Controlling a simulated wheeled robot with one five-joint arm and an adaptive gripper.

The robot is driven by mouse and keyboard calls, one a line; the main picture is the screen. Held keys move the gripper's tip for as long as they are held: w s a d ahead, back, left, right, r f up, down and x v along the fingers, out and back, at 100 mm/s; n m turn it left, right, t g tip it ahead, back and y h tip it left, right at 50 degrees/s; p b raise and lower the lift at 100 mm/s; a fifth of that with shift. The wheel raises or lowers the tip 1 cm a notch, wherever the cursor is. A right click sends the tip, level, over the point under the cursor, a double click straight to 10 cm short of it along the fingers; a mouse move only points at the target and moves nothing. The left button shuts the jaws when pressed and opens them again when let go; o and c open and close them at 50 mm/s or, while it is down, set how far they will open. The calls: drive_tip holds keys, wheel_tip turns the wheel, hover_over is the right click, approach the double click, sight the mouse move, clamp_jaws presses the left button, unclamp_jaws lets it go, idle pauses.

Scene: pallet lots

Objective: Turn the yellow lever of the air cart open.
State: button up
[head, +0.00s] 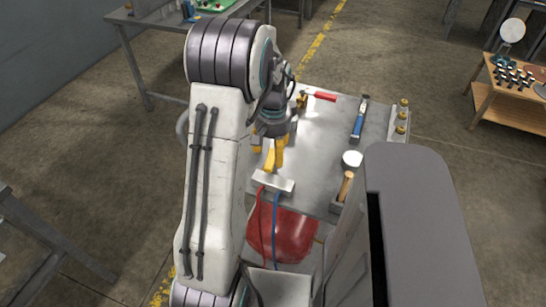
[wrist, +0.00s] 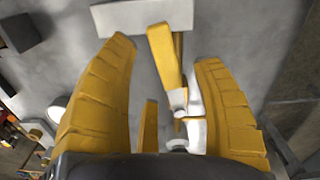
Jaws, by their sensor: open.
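The yellow lever (wrist: 164,55) shows in the wrist view as a flat bar, its lower end at a pale, shiny fitting (wrist: 196,105). My gripper (wrist: 165,75) is open, with one yellow finger on each side of the lever. The lever's far end reaches a white block (wrist: 105,20). I see no clear contact between fingers and lever. In the head view my gripper (head: 268,150) hangs low over the grey air cart (head: 320,140); yellow parts overlap there and are hard to tell apart. A narrow yellow piece (wrist: 150,127) below the lever is unclear.
The white block (head: 273,181) has red and blue hoses running past a red tank (head: 290,238). A red-handled tool (head: 322,96), a blue-handled tool (head: 359,120), a white disc (head: 352,159) and a wooden handle (head: 346,186) lie on the cart. Brass fittings (head: 402,116) line its right edge.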

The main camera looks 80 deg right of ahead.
sight(272, 158)
drive_tip(key=shift+f, duration=1.7)
drive_tip(key=c, duration=1.2)
drive_tip(key=shift+w, duration=0.1)
clamp_jaws()
